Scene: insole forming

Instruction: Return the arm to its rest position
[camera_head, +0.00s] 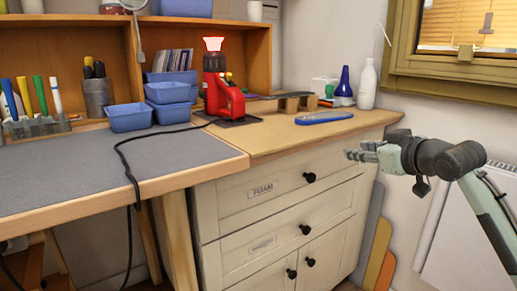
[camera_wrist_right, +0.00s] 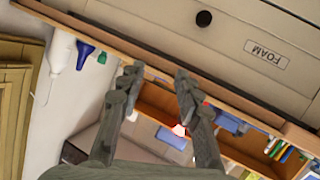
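My right arm comes in from the right in the head view. Its gripper (camera_head: 358,153) is in the air in front of the cabinet's right edge, pointing left, apart from the worktop and the drawers. In the right wrist view my right gripper (camera_wrist_right: 158,76) has its two fingers apart with nothing between them. That view is upside down to the room. My left gripper is in neither view.
A wooden worktop (camera_head: 290,137) holds a red device (camera_head: 224,92) with a glowing top, a blue insole-shaped piece (camera_head: 324,118), a blue bottle (camera_head: 344,82) and a white bottle (camera_head: 367,85). The FOAM drawer (camera_head: 275,187) is shut. Boards (camera_head: 378,250) lean beside the cabinet.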

